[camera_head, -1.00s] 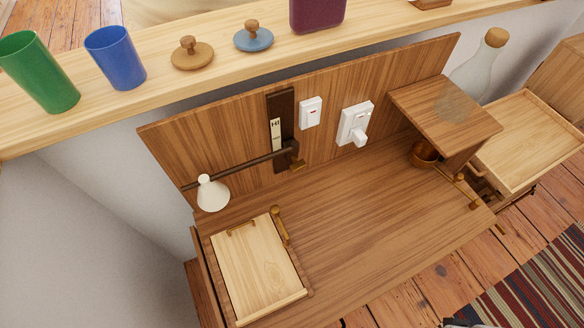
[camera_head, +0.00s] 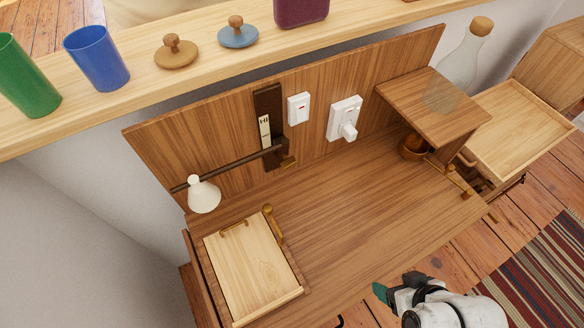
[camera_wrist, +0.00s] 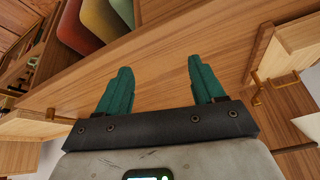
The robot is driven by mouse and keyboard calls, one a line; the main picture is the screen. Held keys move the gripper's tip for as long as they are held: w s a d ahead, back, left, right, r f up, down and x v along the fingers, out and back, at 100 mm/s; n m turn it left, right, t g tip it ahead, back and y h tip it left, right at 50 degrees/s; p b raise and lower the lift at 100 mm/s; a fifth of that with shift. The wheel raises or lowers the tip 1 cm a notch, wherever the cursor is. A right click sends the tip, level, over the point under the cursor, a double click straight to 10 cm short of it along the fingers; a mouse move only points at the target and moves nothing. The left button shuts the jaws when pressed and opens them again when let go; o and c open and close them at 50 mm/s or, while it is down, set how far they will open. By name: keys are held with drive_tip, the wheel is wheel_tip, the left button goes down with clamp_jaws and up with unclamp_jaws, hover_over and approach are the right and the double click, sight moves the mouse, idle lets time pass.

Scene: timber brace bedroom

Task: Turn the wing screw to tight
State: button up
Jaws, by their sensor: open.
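A small brass piece (camera_head: 288,162), which looks like the wing screw, sits at the collar of a dark lamp arm (camera_head: 232,167). The arm crosses a dark vertical rail (camera_head: 268,105) with a pale scale on the wooden back panel. A white cone lamp shade (camera_head: 204,194) hangs at the arm's left end. The screw's exact turn is too small to tell. My gripper (camera_head: 381,290) is at the desk's front edge, well in front of and right of the screw. In the wrist view my gripper (camera_wrist: 161,82) has its green fingers wide apart, with nothing between them.
The desk top (camera_head: 350,215) is clear in the middle. A pale-lidded box (camera_head: 250,265) stands left, with a brass handle (camera_head: 272,225) beside it. A switch (camera_head: 299,108) and a plugged socket (camera_head: 345,118) are on the panel. A raised shelf (camera_head: 435,105) stands right, above a copper pot (camera_head: 413,148).

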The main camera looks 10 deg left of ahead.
drive_tip(key=w+a+r+n+t+y+b, duration=0.2)
drive_tip(key=w+a+n+t+y, duration=0.3)
drive_tip(key=w+a, duration=0.6)
drive_tip(key=t+y, duration=0.3)
drive_tip(key=t, duration=0.2)
approach(291, 166)
drive_tip(key=p+x, duration=0.1)
drive_tip(key=x, duration=0.8)
drive_tip(key=shift+w+a+p, duration=0.15)
drive_tip(key=shift+a+p, duration=0.05)
drive_tip(key=shift+p, duration=0.1)
drive_tip(key=shift+c, duration=0.4)
drive_tip(key=c, duration=1)
